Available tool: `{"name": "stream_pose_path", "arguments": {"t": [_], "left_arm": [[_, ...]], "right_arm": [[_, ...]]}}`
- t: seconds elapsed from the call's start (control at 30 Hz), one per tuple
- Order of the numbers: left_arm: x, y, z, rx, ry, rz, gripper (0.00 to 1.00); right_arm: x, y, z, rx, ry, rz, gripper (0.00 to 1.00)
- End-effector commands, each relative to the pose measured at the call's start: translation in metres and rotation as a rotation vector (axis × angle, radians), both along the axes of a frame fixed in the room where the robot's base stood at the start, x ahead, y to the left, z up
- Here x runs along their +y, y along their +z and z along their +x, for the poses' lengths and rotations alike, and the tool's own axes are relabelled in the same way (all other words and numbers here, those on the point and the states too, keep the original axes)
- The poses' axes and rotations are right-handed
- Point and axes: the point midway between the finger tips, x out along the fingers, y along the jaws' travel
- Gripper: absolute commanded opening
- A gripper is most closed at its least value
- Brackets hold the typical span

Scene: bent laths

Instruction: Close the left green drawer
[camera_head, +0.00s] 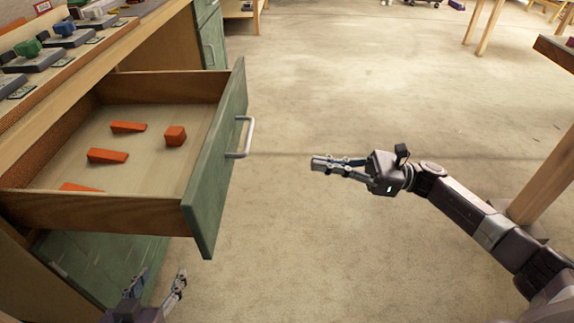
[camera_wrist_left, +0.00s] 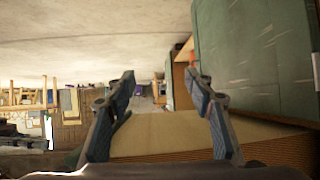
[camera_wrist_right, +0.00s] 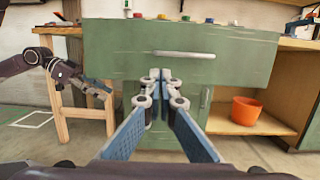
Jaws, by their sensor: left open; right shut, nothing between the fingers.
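The green drawer (camera_head: 216,165) on the left stands pulled well out of the workbench, with a metal handle (camera_head: 246,138) on its green front. Orange wedges (camera_head: 108,156) and an orange block (camera_head: 175,135) lie inside it. My right gripper (camera_head: 314,163) is shut and empty, apart from the handle, to its right. In the right wrist view the green drawer front (camera_wrist_right: 120,55) and handle (camera_wrist_right: 184,54) lie ahead of the fingers. My left gripper (camera_head: 164,274) is open and empty, low beside the drawer's near side; its fingers (camera_wrist_left: 162,78) also show in the left wrist view.
The wooden workbench top (camera_head: 130,50) holds several coloured blocks on dark bases. Another green front (camera_head: 208,40) lies farther back. An orange bucket (camera_wrist_right: 245,111) sits on a low shelf in the right wrist view. The floor (camera_head: 330,90) right of the drawer is clear.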

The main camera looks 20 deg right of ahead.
Motion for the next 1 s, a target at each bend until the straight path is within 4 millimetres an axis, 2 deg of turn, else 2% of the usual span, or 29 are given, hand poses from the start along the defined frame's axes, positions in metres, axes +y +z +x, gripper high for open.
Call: {"name": "stream_pose_path", "arguments": {"t": [0.17,0.4,0.6,0.8,1.0], "left_arm": [[0.002,-0.003,-0.003,0.022,0.002,0.006,0.48],[0.003,-0.008,-0.007,0.05,0.003,0.012,0.48],[0.004,-0.01,-0.008,0.055,0.004,0.014,0.48],[0.003,-0.009,-0.007,0.051,0.004,0.013,0.48],[0.003,-0.009,-0.007,0.05,0.005,0.011,0.48]], "right_arm": [[0.028,0.008,0.008,-0.001,0.002,0.004,0.0],[0.077,0.018,0.024,0.0,0.0,0.005,0.0],[0.108,0.023,0.035,0.002,0.0,0.005,0.0],[0.123,0.026,0.04,0.004,-0.003,0.004,0.0],[0.125,0.025,0.04,0.006,-0.003,0.004,0.0]]}}
